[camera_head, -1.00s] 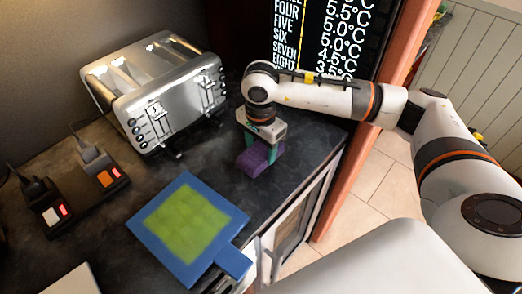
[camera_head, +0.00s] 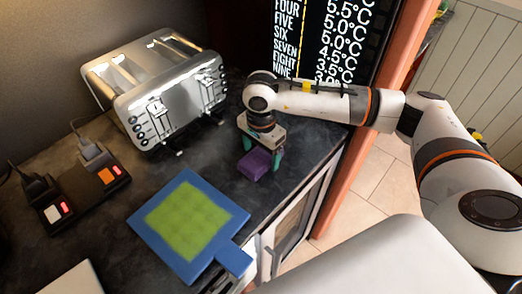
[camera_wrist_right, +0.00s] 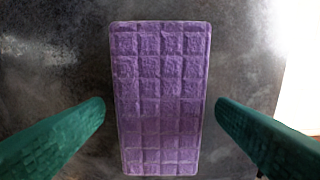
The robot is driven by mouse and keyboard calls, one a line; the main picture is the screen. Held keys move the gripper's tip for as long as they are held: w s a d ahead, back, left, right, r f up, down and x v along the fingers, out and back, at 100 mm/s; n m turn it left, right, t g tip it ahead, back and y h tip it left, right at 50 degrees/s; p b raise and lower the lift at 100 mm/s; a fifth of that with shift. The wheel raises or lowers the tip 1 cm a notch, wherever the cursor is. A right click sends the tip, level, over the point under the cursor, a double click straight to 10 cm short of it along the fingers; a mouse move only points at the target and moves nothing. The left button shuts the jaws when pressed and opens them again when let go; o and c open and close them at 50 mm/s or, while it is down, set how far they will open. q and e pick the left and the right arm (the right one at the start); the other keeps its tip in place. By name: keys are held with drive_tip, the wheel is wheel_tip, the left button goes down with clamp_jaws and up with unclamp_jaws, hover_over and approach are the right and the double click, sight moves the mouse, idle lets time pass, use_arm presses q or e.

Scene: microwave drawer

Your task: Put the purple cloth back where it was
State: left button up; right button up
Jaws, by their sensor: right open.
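The purple cloth (camera_head: 254,165) is a small folded block with a grid texture. It lies on the dark countertop, below my right gripper (camera_head: 262,152). In the right wrist view the cloth (camera_wrist_right: 160,100) stands lengthwise between the two green fingers of the right gripper (camera_wrist_right: 160,122). The fingers are apart, with a gap on each side of the cloth. My left gripper is not in view.
A silver toaster (camera_head: 160,95) stands at the back left. A blue board with a green centre (camera_head: 190,222) lies in front of the cloth, to the left. A black charger block (camera_head: 85,190) sits at far left. The counter's edge (camera_head: 310,185) runs close on the right.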

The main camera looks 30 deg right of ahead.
sight(261, 155)
drive_tip(key=shift+r, duration=0.3)
wheel_tip(261, 155, up, 12)
drive_tip(key=b, duration=0.2)
drive_tip(key=shift+f, duration=0.15)
